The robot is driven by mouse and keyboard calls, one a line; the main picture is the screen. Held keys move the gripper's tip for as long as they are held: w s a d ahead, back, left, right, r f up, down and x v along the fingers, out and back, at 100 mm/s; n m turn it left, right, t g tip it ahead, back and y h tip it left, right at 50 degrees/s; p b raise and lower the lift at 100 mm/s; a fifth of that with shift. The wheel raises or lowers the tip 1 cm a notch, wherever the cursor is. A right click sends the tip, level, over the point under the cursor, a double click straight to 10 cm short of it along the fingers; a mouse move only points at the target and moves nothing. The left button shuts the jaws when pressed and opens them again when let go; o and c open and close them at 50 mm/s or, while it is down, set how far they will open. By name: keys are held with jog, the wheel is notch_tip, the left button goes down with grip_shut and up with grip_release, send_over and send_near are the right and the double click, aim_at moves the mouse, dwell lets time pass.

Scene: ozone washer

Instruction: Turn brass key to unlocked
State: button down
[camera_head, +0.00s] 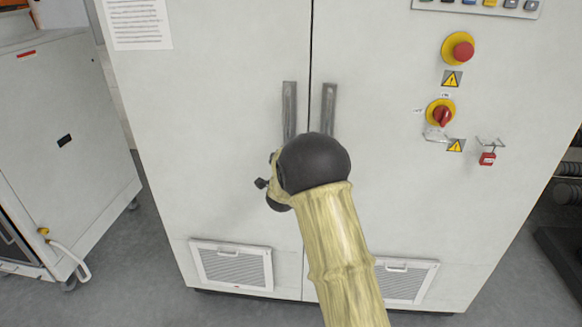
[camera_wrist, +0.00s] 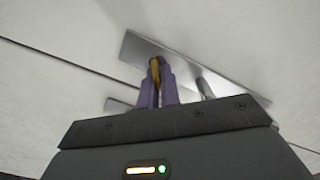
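In the wrist view, my gripper (camera_wrist: 158,82) has its two purple fingers close together, pointing at a silver metal plate (camera_wrist: 215,82) on a pale cabinet face. A small brass-coloured piece, which looks like the brass key (camera_wrist: 155,66), shows between the fingertips. The fingers appear shut on it; most of it is hidden by them, so I cannot read its turn position.
The white cabinet (camera_head: 220,120) has two long grey handles (camera_head: 289,105) beside its door seam. To the right are a red emergency button (camera_head: 463,50), a red rotary switch (camera_head: 442,117) and a red padlock (camera_head: 487,159). A smaller white unit (camera_head: 65,140) stands at left.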

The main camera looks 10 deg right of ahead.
jog(key=m+b, duration=0.2)
jog(key=b, duration=0.2)
jog(key=m+b, duration=0.3)
jog(key=b, duration=0.1)
jog(key=f+m+b, duration=0.1)
jog(key=m+b, duration=0.1)
jog(key=b, duration=0.2)
jog(key=shift+d+m, duration=0.15)
jog(key=shift+m, duration=0.15)
jog(key=shift+r, duration=0.1)
jog(key=c, duration=1.6)
grip_release()
jog(key=shift+s, duration=0.1)
jog(key=b+v, duration=0.1)
jog(key=v, duration=1.6)
jog(key=shift+s, duration=0.1)
